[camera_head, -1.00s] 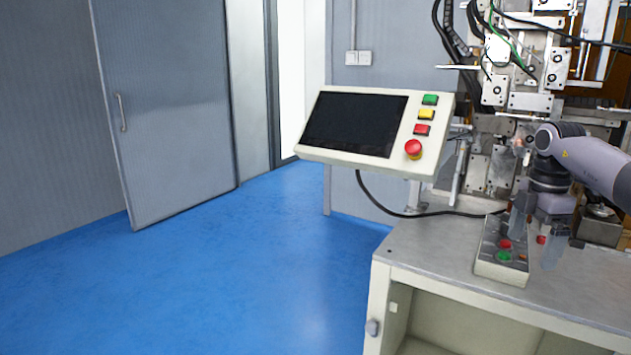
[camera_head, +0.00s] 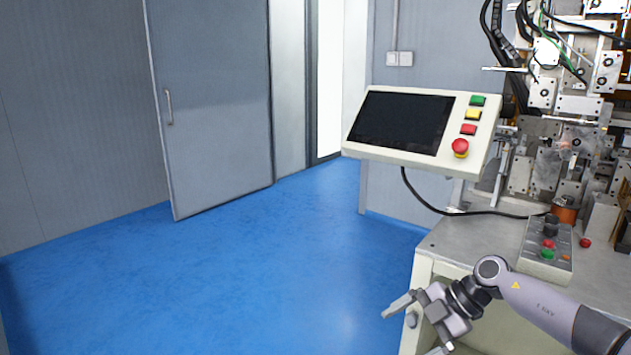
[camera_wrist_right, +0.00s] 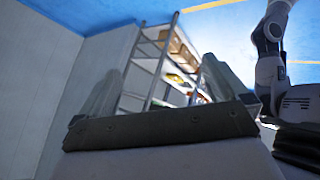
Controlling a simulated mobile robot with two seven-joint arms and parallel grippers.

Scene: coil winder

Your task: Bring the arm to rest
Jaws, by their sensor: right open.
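My right arm (camera_head: 550,308) comes in from the right in the head view. My right gripper (camera_head: 420,328) is in front of the machine table, near its left front corner, with its fingers spread and nothing between them. In the right wrist view the two fingers of my right gripper (camera_wrist_right: 161,70) stand wide apart and empty. My left gripper is in neither view.
The machine table (camera_head: 460,240) carries a button box (camera_head: 545,262), a copper-coloured coil (camera_head: 564,212) and the winder (camera_head: 560,150). A control panel (camera_head: 405,122) overhangs its left side. Blue floor (camera_head: 260,270) lies clear to the left. A shelf rack (camera_wrist_right: 150,65) shows in the wrist view.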

